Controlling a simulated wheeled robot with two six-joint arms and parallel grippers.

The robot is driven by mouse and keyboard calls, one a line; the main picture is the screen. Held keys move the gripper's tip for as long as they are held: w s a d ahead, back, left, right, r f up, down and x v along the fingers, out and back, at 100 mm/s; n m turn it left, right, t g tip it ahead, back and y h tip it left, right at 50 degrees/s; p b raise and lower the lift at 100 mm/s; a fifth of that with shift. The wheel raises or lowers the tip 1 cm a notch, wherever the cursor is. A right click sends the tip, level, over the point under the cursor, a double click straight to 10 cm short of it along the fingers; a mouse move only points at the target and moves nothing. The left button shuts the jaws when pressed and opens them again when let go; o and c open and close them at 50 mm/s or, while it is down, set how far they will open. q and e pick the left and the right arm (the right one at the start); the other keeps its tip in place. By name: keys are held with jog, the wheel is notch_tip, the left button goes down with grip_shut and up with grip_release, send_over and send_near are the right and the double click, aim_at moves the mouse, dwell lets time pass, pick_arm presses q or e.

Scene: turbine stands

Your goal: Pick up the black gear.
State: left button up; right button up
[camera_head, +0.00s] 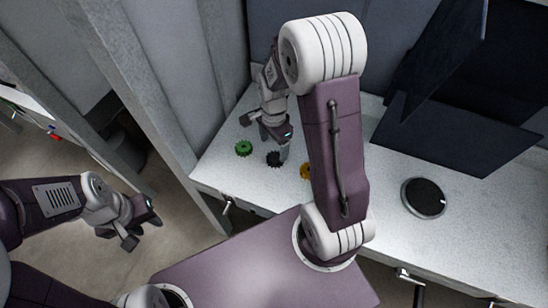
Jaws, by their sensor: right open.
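The black gear (273,158) lies on the white worktop, between a green gear (243,148) and a yellow-orange gear (306,171). My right gripper (266,139) is open and points down just above and behind the black gear. One of its fingers is close to the gear's right side; I cannot tell whether they touch. My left gripper (143,230) hangs over the floor at the left, away from the worktop, with its fingers apart and nothing between them.
My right arm covers part of the worktop (465,225) and partly hides the yellow-orange gear. A round black disc with a light rim (423,197) lies on the right. Dark panels (455,135) stand at the back right. Grey uprights (150,90) stand at the left.

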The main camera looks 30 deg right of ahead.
aim_at(275, 157)
jog(key=shift+w+d+f, duration=0.1)
jog(key=shift+w+f, duration=0.15)
jog(key=shift+f, duration=0.25)
jog(key=shift+w+f, duration=0.25)
jog(key=shift+f, duration=0.2)
jog(key=f, duration=0.2)
jog(key=s+f, duration=0.1)
jog(key=f, duration=0.1)
jog(key=shift+s+d+f, duration=0.15)
jog(key=shift+s+d, duration=0.05)
jog(key=shift+w+f, duration=0.25)
jog(key=shift+f, duration=0.15)
jog(key=shift+s+r, duration=0.1)
jog(key=c, duration=0.8)
grip_shut()
